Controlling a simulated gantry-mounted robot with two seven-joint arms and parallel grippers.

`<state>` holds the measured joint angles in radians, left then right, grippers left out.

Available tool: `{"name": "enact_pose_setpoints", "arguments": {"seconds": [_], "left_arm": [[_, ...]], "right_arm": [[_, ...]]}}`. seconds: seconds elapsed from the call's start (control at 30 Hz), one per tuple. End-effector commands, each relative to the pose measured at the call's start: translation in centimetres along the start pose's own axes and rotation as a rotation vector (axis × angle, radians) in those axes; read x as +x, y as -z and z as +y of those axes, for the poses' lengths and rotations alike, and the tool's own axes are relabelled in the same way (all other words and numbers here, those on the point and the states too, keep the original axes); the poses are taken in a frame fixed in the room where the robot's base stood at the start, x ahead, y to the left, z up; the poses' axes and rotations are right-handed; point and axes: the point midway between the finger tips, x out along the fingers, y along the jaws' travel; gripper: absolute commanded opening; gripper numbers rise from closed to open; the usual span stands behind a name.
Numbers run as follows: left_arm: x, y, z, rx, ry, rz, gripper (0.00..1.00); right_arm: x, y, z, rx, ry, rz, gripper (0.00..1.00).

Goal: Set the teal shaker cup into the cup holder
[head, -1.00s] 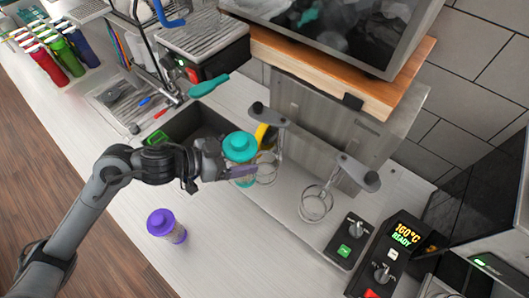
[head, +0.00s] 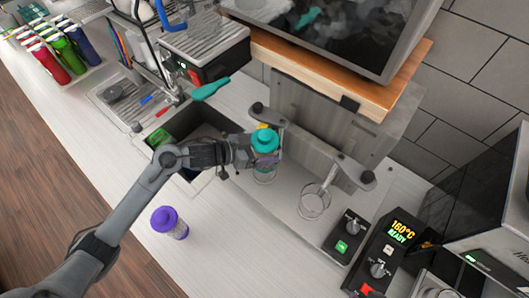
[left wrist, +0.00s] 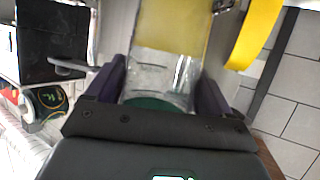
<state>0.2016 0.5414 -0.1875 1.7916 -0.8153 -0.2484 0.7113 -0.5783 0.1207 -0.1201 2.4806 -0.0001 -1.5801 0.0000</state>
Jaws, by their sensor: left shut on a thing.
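The teal shaker cup (head: 264,141) has a teal lid and a clear body. My left gripper (head: 264,160) is shut on it, with the cup upright or nearly so. In the left wrist view, the purple-grey fingers (left wrist: 158,95) stand either side of the clear cup (left wrist: 160,78). The cup overlaps the left ring holder below its bracket (head: 268,113) and hides most of that ring. I cannot tell whether its base is inside the ring or above it. A second, empty clear ring holder (head: 314,203) is to the right. My right gripper is not in view.
A purple-lidded shaker cup (head: 168,222) stands on the white counter (head: 215,245). The sink (head: 190,150) lies left of the holders. The steel machine body (head: 320,115) rises behind them. Control boxes (head: 350,237) stand to the right. A yellow part (left wrist: 255,35) is close beside the held cup.

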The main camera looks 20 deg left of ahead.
Motion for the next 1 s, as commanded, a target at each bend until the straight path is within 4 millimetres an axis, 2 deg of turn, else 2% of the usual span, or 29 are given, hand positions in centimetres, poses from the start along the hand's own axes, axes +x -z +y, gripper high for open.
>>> {"name": "enact_pose_setpoints", "arguments": {"seconds": [0.17, 0.37, 0.5, 1.0], "left_arm": [[0.3, -0.5, 0.0, 0.0, 0.0, 0.005, 0.0], [1.2, -2.7, -0.1, -0.003, 0.0, 0.003, 0.0], [1.7, -3.0, -0.3, 0.0, 0.001, 0.005, 0.0], [2.0, -3.7, -0.4, 0.0, 0.001, 0.004, 0.0]], "right_arm": [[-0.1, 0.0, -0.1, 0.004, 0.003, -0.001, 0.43], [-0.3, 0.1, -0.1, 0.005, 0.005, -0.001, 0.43], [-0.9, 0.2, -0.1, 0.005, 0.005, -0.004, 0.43], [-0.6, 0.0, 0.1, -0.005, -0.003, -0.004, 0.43]]}}
